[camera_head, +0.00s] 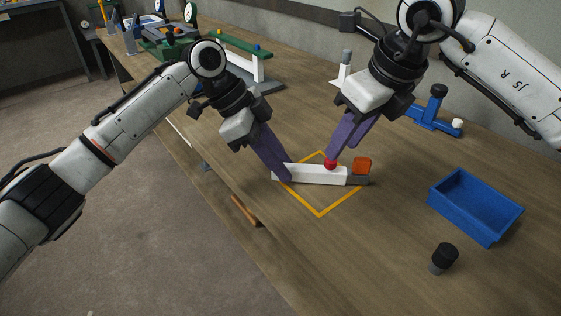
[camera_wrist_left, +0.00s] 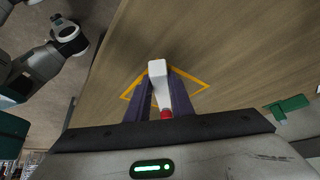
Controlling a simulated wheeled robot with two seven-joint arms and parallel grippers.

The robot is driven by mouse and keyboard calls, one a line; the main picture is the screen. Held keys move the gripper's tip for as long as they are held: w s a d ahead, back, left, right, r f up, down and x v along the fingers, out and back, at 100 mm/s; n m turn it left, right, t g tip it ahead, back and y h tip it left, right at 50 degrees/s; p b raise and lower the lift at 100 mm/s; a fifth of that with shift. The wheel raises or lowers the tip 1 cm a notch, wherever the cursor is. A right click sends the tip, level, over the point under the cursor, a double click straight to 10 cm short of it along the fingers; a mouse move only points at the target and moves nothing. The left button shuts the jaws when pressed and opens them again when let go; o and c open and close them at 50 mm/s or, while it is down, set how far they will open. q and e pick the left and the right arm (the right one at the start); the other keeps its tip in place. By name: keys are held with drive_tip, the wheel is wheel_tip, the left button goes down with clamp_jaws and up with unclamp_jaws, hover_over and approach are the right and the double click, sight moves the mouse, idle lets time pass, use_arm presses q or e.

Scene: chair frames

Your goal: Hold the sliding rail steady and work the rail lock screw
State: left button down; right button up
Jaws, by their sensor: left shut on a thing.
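The white sliding rail (camera_head: 318,175) lies inside a yellow outlined square on the bench. Its white end also shows between my fingers in the left wrist view (camera_wrist_left: 157,70). My left gripper (camera_head: 285,174) is shut on the rail near its left end. The red lock screw (camera_head: 330,165) sits on top of the rail, right of my left gripper; it shows partly in the left wrist view (camera_wrist_left: 166,113). My right gripper (camera_head: 338,153) points down at the screw, a fingertip at or just above it. Whether its fingers grip the screw cannot be told.
A grey block (camera_head: 358,180) and an orange block (camera_head: 362,165) are at the rail's right end. A blue tray (camera_head: 476,207) and a black-capped cylinder (camera_head: 444,257) stand to the right. A blue fixture (camera_head: 434,115) stands behind. The bench front is mostly clear.

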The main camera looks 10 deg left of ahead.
sight(335, 162)
drive_tip(key=shift+x, duration=2.35)
clamp_jaws()
drive_tip(key=n, duration=0.2)
drive_tip(key=n+g, duration=0.1)
drive_tip(key=n, duration=0.1)
drive_tip(key=shift+w+d+y, duration=0.15)
drive_tip(key=shift+w+y, duration=0.1)
drive_tip(key=shift+y, duration=0.15)
drive_tip(key=n+g, duration=0.1)
drive_tip(key=n, duration=0.2)
drive_tip(key=n+g, duration=0.1)
drive_tip(key=n, duration=0.2)
drive_tip(key=shift+w, duration=0.25)
drive_tip(key=n, duration=0.2)
drive_tip(key=n+g, duration=0.1)
drive_tip(key=n, duration=0.1)
drive_tip(key=n+g, duration=0.1)
drive_tip(key=n, duration=0.1)
drive_tip(key=shift+w+a+r, duration=0.1)
drive_tip(key=shift+w+a, duration=0.1)
drive_tip(key=shift+a, duration=0.1)
drive_tip(key=n+g+h, duration=0.1)
drive_tip(key=n, duration=0.2)
drive_tip(key=shift+n, duration=0.4)
unclamp_jaws()
drive_tip(key=shift+w, duration=0.1)
